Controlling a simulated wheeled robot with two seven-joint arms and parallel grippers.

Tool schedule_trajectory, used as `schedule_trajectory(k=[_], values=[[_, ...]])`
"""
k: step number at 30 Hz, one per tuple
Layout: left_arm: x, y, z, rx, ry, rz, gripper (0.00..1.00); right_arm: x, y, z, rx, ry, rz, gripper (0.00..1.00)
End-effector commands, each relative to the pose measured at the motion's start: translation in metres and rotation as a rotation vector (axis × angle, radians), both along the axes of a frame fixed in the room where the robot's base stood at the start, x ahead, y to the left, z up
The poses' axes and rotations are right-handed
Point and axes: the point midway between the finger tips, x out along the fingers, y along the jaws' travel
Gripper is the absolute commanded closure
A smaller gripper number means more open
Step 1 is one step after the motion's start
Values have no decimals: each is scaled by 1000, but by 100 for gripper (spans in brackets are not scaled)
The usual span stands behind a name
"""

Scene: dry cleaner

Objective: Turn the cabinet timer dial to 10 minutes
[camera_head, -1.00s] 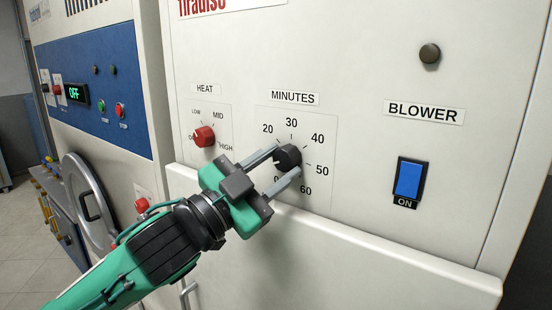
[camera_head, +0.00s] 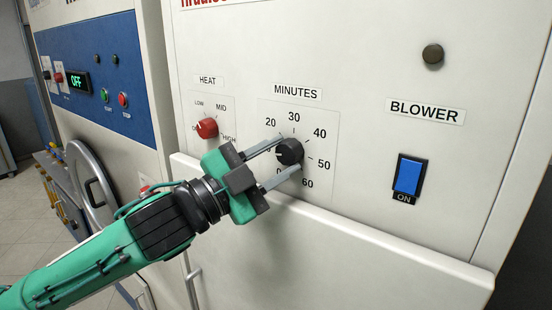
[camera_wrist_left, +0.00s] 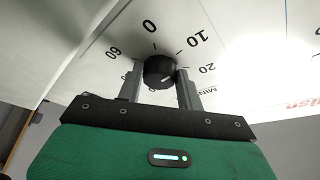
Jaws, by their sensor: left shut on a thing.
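The black timer dial (camera_head: 289,151) sits on the white cabinet panel under the MINUTES label (camera_head: 296,92). Numbers from 0 to 60 ring it, and the gripper partly covers the left side of the scale. My left gripper (camera_head: 287,156) is shut on the dial, one finger on its upper left and one on its lower side. In the left wrist view the dial (camera_wrist_left: 159,71) lies between the two finger ends, with 0, 10, 20 and 60 legible around it. A small pale mark shows on its face, but I cannot tell which number it points to. My right gripper is not in view.
A red HEAT knob (camera_head: 207,128) is close by on the left, above my gripper. A blue BLOWER switch (camera_head: 408,176) is at the right, with a dark round knob (camera_head: 433,54) above it. A panel ledge (camera_head: 400,240) juts out below the dial.

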Motion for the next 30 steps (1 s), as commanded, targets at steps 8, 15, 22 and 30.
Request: schedule_trajectory(k=[8,15,22,30], values=[[0,0,0,-1,1,0,42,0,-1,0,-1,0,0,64],[-2,3,-2,0,1,1,42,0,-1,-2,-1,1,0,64],[-19,26,-13,1,0,2,42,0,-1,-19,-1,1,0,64],[-47,64,-25,2,-2,3,42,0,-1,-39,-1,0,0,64]])
